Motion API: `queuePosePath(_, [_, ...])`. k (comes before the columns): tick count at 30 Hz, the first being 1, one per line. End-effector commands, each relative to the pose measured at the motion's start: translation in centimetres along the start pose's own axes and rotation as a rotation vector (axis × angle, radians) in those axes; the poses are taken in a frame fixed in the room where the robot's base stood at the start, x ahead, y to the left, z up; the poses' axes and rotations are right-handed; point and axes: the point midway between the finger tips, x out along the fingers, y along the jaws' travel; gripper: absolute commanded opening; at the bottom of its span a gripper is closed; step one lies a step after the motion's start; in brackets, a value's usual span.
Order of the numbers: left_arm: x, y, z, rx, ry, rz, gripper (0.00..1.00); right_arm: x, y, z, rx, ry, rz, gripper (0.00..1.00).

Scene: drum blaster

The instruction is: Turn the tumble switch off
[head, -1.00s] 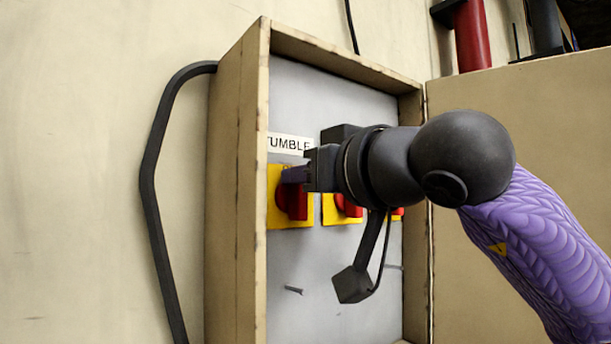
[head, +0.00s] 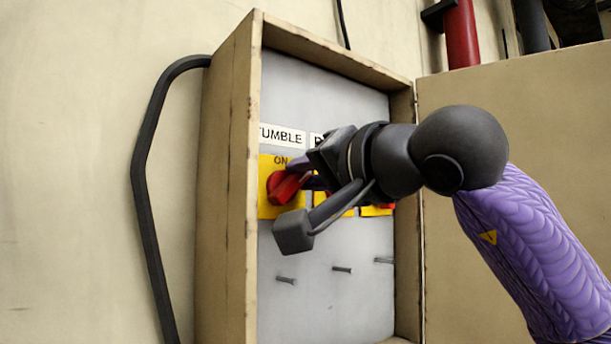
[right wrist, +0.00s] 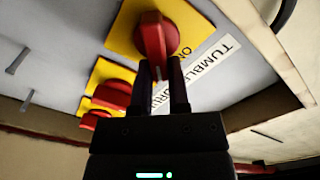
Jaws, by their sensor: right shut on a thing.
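The tumble switch is a red knob (head: 281,188) on a yellow plate (head: 268,208), under a TUMBLE label (head: 282,136). The word ON shows on the plate above the knob. The knob's handle is tilted, its upper end leaning right. My right gripper (head: 303,172) is at that knob from the right, shut on its handle. In the right wrist view, the end of the red knob (right wrist: 155,36) sits between the two fingers of my right gripper (right wrist: 160,72). My left gripper is not in view.
The switch is inside a wooden box (head: 226,200) with raised side walls and an open door (head: 500,130) on the right. More red knobs (right wrist: 112,93) are beside it, partly hidden by my right gripper in the head view. A black cable (head: 143,190) runs down the wall at left.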

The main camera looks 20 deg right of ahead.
Motion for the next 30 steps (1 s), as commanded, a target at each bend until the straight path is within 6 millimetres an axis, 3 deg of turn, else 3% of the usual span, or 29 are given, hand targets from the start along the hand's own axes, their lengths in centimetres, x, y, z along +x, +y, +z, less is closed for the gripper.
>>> queuePosePath(18, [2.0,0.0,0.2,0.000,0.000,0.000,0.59,0.1,1.3,0.6,0.539,-0.005,0.006,0.00])
queuePosePath(30, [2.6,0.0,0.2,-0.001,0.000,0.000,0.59,0.1,1.5,0.8,0.724,-0.005,0.006,0.00])
